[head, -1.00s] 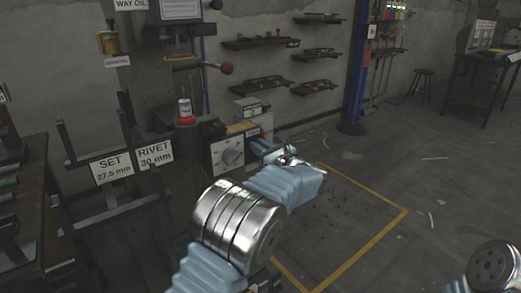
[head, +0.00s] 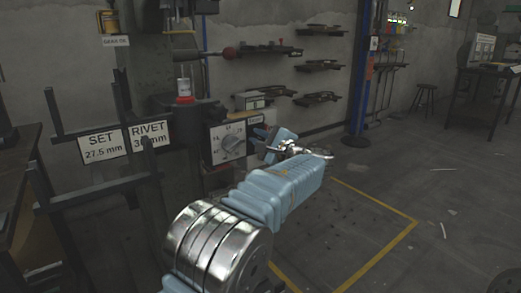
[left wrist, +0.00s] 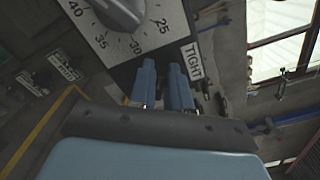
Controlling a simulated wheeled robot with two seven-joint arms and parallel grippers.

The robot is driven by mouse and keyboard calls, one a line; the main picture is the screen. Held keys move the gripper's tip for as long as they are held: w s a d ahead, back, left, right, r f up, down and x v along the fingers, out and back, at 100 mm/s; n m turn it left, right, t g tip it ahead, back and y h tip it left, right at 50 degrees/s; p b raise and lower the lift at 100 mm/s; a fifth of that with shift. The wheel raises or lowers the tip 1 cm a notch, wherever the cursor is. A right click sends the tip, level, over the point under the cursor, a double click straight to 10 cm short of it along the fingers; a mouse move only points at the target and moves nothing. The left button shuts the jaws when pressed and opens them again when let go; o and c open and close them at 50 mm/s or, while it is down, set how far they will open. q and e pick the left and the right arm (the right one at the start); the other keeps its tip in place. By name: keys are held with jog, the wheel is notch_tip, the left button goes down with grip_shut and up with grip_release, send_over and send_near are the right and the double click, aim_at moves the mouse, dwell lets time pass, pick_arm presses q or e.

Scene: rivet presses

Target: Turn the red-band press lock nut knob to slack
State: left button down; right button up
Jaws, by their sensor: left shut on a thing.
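The press stands left of centre in the head view, with a red band (head: 185,99) under a white cylinder. Its white dial plate (head: 214,150) carries a grey pointer knob (head: 232,143). The dial knob (left wrist: 122,10) and its numbers also show in the left wrist view, beside a TIGHT label (left wrist: 190,60). My left gripper (head: 271,143) is at the right side of the dial box. Its blue fingers (left wrist: 163,82) are close together by the label, shut on the lock nut knob, which they mostly hide. The knob's turn position cannot be read. My right gripper is out of view.
A rack with SET and RIVET signs (head: 101,146) stands left of the press. Wall shelves (head: 270,50) hang behind, near a blue post (head: 361,75). The yellow-marked floor (head: 370,215) at right is clear.

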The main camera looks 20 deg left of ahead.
pick_arm(q)
jog(key=shift+s+f+n+b, duration=0.1)
jog(key=shift+f+n+b, duration=0.15)
jog(key=shift+n+b, duration=1.05)
jog(key=shift+f+n+b, duration=0.25)
jog(key=shift+n+b, duration=0.95)
jog(key=shift+b, duration=0.05)
jog(key=c, duration=1.1)
grip_release()
jog(key=shift+r, duration=0.1)
jog(key=v, duration=1.3)
jog(key=shift+s+d, duration=0.25)
